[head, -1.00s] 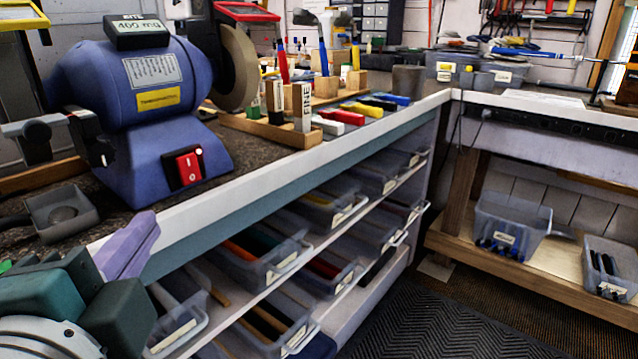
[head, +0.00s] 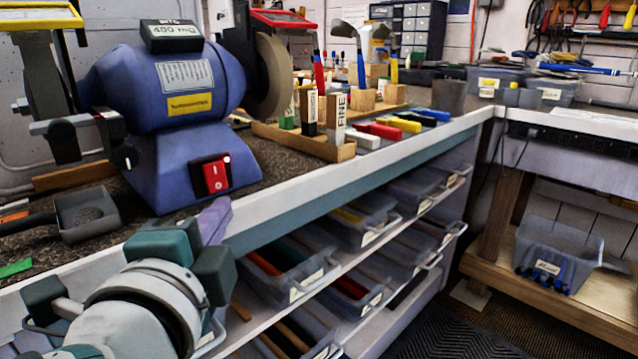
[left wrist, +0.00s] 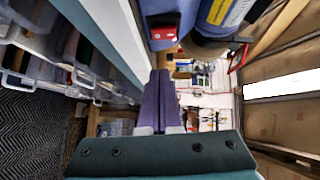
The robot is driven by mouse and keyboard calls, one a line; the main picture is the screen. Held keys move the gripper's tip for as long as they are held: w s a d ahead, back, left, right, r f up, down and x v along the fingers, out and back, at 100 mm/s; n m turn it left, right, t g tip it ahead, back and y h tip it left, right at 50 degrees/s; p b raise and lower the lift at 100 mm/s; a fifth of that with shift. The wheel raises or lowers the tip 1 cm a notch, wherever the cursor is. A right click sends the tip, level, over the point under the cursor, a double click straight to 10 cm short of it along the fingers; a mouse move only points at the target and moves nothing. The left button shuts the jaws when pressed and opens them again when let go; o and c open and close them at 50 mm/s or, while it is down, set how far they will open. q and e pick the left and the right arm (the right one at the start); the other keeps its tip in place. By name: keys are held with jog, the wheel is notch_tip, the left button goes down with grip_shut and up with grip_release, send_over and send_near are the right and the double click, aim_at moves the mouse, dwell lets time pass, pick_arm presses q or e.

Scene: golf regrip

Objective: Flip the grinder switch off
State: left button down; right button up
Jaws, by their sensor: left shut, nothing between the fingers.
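The blue bench grinder (head: 165,85) stands on the bench at the left of the head view. Its red rocker switch (head: 215,176) sits in a black plate on the front of the base. The switch also shows at the top of the left wrist view (left wrist: 163,30). My left gripper (head: 214,219) has purple fingers and is just below and in front of the switch, apart from it. In the left wrist view its fingers (left wrist: 166,98) are together with nothing between them. My right gripper is not in view.
A small grey tray (head: 90,213) lies left of the grinder base. A wooden rack (head: 300,142) with sharpening stones is to its right. Below the bench edge, shelves hold several clear bins (head: 290,285). Floor space is free at the lower right.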

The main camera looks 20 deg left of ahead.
aim_at(225, 184)
pick_arm(q)
jog(key=shift+w+a+f, duration=0.25)
jog(key=shift+w+a, duration=1.1)
jog(key=shift+w+a+f, duration=0.2)
jog(key=shift+w+a, duration=1.1)
